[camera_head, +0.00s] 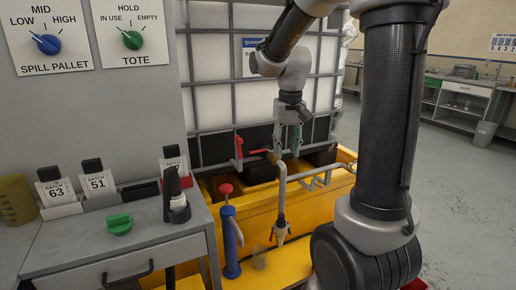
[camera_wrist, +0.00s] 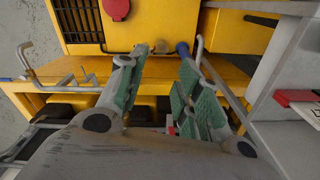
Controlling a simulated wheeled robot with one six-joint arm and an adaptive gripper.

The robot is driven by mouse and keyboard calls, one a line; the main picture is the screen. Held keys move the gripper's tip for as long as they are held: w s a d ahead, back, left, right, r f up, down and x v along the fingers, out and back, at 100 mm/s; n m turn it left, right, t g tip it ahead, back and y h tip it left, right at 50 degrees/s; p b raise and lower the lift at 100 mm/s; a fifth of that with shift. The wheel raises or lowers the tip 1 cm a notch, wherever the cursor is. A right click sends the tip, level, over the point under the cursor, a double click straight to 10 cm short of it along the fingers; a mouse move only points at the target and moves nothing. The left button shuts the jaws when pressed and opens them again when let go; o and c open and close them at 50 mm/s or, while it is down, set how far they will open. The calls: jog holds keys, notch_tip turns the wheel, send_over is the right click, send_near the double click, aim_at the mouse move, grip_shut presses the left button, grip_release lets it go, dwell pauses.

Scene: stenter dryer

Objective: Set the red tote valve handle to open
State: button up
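The white tote (camera_head: 225,95) stands in a grey cage behind the yellow spill pallet (camera_head: 245,210). A red valve handle (camera_head: 259,151) shows low at the tote's front as a thin, roughly level lever just left of my gripper. A red upright part (camera_head: 239,147) stands at its left end. My gripper (camera_head: 287,153) points down beside the handle; whether they touch is unclear. In the wrist view its green-padded fingers (camera_wrist: 163,58) are apart, with no object clearly held. A small red bit (camera_wrist: 171,130) shows between them, largely hidden.
A grey pipe with a hanging nozzle (camera_head: 281,232) stands just below my gripper. A blue hand pump (camera_head: 230,235) with a red knob is left of it. Open floor (camera_head: 450,190) lies right.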

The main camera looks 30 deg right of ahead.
jog(key=w+d+f+m, duration=0.2)
jog(key=w+f+m, duration=0.2)
jog(key=w, duration=0.6)
jog(key=w+d+f+m, duration=0.2)
jog(key=w+f+m, duration=0.2)
jog(key=w, duration=0.7)
jog(key=m+t, duration=0.2)
jog(key=m, duration=0.3)
send_near(258, 151)
jog(key=f, duration=0.2)
jog(key=w+f+m, duration=0.1)
jog(key=f, duration=0.2)
jog(key=w+f+m, duration=0.1)
jog(key=f, duration=0.2)
jog(key=shift+w, duration=0.1)
grip_shut()
